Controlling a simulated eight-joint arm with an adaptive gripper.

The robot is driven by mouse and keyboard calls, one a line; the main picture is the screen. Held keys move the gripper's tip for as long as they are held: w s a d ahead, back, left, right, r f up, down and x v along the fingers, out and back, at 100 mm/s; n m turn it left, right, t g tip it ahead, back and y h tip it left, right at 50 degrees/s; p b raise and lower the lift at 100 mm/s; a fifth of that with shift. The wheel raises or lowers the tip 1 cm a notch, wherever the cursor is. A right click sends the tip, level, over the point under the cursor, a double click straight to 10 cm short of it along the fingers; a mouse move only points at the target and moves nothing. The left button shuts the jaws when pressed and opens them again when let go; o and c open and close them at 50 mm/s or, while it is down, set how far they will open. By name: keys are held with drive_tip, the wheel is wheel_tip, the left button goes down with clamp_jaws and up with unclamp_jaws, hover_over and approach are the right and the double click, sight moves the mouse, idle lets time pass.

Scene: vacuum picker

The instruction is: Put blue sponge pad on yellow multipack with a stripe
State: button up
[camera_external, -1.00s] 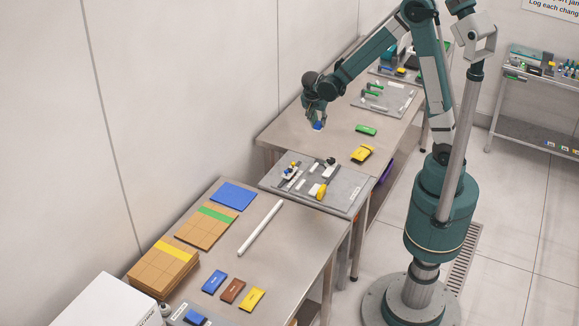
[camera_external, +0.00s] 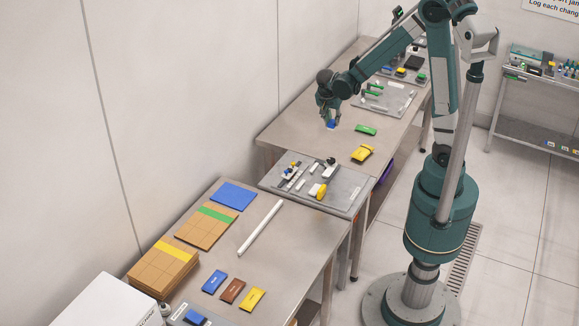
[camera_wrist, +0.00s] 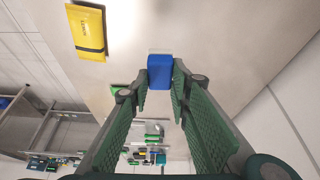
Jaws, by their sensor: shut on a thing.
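The blue sponge pad (camera_external: 331,125) is between the fingertips of my gripper (camera_external: 329,116), over the far table. In the wrist view the blue pad (camera_wrist: 160,71), with a pale edge, sits between the two green fingers of my gripper (camera_wrist: 158,84), which are shut on it. The yellow multipack with a dark stripe (camera_external: 362,153) lies on the same table, to the right of and nearer than my gripper. It also shows at the upper left of the wrist view (camera_wrist: 86,31). The pad is apart from the multipack; its exact height above the table is hard to tell.
A green pack (camera_external: 366,130) lies right of my gripper. A grey tool board (camera_external: 345,200) sits in front of the far table. Cardboard stacks, a white tube (camera_external: 260,228) and coloured packs are on the near table. Bare tabletop surrounds the multipack.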

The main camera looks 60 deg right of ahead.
drive_tip(key=s+d+r+b, duration=0.1)
drive_tip(key=s+d, duration=0.1)
drive_tip(key=s, duration=1.3)
drive_tip(key=shift+s+d+r+m, duration=0.15)
drive_tip(key=shift+s+r+m, duration=0.05)
drive_tip(key=shift+s+m, duration=0.15)
drive_tip(key=b, duration=0.2)
approach(359, 148)
drive_tip(key=shift+d, duration=0.85)
drive_tip(key=shift+f, duration=0.15)
drive_tip(key=shift+f+b, duration=0.3)
drive_tip(key=shift+f, duration=1.65)
drive_tip(key=shift+f, duration=0.15)
drive_tip(key=o, duration=0.4)
drive_tip(key=shift+c, duration=0.2)
drive_tip(key=o, duration=0.4)
